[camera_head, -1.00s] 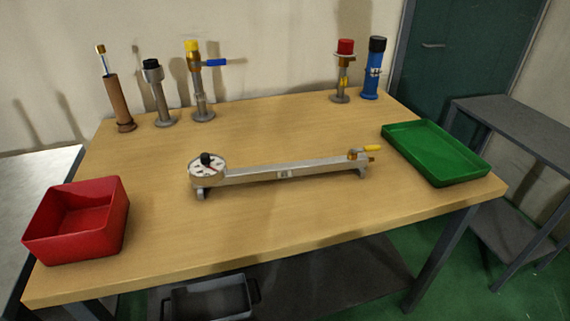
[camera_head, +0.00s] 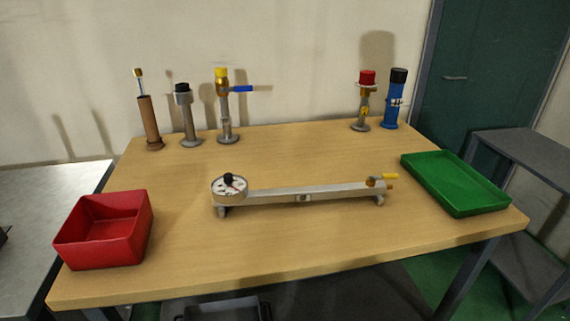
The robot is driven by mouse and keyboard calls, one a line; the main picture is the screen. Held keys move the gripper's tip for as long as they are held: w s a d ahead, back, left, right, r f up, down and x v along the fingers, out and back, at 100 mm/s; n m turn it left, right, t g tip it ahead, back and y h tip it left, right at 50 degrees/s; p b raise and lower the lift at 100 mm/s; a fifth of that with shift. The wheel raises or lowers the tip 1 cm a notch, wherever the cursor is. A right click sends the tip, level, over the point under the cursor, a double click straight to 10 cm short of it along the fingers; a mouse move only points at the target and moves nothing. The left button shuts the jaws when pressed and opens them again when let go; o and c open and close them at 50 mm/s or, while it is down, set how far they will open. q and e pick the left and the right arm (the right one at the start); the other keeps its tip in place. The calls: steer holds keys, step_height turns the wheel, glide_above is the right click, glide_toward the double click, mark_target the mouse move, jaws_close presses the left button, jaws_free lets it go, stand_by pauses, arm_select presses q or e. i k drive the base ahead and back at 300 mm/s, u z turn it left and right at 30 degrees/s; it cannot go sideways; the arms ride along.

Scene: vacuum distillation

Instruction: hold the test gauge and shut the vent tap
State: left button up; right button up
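The test gauge (camera_head: 229,187) is a round white dial with a black knob on top. It sits at the left end of a long silver bar (camera_head: 305,192) that lies on short feet across the middle of the table. A small brass tap with a yellow lever (camera_head: 383,177) is at the bar's right end; it may be the vent tap. The lever appears to lie roughly along the bar. Another tap with a blue lever (camera_head: 241,88) is on a yellow-capped upright post (camera_head: 224,110) at the back. Neither of my grippers is in view.
A red bin (camera_head: 104,246) stands at the front left and a green tray (camera_head: 455,185) at the right edge. Along the back stand a brown cylinder (camera_head: 149,122), a black-capped post (camera_head: 188,118), a red-capped post (camera_head: 363,104) and a blue cylinder (camera_head: 393,102). The table's front is clear.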

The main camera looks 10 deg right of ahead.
mark_target(386, 176)
steer(key=k, duration=1.1)
steer(key=z, duration=0.9)
steer(key=i, duration=1.55)
steer(key=u, duration=0.85)
